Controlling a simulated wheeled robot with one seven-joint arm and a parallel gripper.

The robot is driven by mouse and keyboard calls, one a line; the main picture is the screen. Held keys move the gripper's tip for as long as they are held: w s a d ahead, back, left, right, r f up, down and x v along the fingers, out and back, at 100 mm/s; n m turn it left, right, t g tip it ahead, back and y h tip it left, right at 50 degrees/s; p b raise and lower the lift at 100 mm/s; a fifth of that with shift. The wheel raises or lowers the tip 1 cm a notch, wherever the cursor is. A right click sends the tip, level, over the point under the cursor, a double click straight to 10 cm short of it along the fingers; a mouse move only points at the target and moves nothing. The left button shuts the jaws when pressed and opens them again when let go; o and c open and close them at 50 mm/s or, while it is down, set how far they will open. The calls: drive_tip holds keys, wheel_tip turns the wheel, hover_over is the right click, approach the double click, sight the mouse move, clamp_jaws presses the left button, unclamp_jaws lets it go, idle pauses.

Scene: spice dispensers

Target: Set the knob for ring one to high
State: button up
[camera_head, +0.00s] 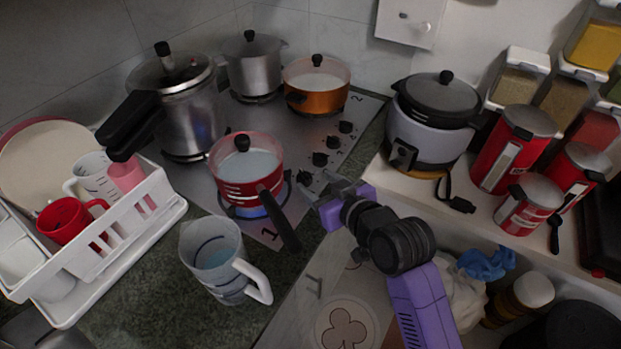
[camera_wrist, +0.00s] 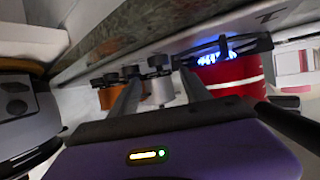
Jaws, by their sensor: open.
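The steel hob (camera_head: 248,216) has a row of several black knobs along its right side. The knob nearest the front (camera_head: 305,178), closest to the printed 1 (camera_head: 268,232), is beside my gripper (camera_head: 318,188). My gripper is open and empty, with its fingers toward this knob. In the wrist view the nearest knob (camera_wrist: 158,62) appears between the two fingertips (camera_wrist: 158,76); contact cannot be told. A blue flame (camera_head: 250,212) burns under the red saucepan (camera_head: 238,190) on the front ring. The flame also shows in the wrist view (camera_wrist: 217,55). The knob's pointer is too small to read.
The red saucepan's dark handle (camera_head: 279,220) juts toward the front edge, left of my gripper. A measuring jug (camera_head: 213,262) stands in front. A rice cooker (camera_head: 430,130) stands right. A pressure cooker (camera_head: 178,105), a steel pot (camera_head: 254,70) and an orange pot (camera_head: 316,93) occupy other rings.

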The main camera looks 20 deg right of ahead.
drive_tip(key=shift+v, duration=1.3)
